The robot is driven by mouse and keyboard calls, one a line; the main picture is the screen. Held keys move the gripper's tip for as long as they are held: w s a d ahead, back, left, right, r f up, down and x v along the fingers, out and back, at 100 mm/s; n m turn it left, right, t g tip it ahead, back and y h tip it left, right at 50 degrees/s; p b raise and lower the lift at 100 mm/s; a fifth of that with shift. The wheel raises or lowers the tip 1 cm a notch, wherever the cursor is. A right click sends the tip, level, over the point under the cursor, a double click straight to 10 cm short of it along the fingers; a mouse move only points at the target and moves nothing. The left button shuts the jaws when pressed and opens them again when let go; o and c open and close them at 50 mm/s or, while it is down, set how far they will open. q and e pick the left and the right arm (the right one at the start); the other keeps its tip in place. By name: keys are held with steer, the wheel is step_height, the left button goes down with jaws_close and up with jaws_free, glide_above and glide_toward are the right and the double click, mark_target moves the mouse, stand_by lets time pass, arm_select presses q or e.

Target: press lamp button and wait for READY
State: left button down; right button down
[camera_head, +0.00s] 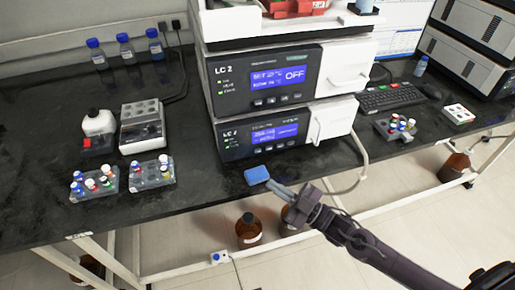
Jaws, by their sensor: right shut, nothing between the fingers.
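The upper instrument, LC 2 (265,80), has a blue screen (280,77) with a large OFF on its right side. The lower instrument, LC 1 (262,132), has a blue screen (275,132) whose text is too small to read. A row of small dark buttons (270,101) lies under the LC 2 screen, and another row (275,147) under the LC 1 screen. Their labels cannot be read. My right gripper (271,184) is shut and empty, at the bench's front edge below LC 1, apart from both panels. My left gripper is not in view.
A blue pad (256,175) lies by the bench edge, close to my right fingertips. A pale tube (361,165) hangs at the right of LC 1. Vial racks (155,180) stand left, a keyboard (388,97) right. Brown bottles (248,230) stand below the bench.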

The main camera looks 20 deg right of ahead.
mark_target(266, 170)
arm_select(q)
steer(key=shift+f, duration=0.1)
arm_select(e)
steer(key=shift+w, duration=0.1)
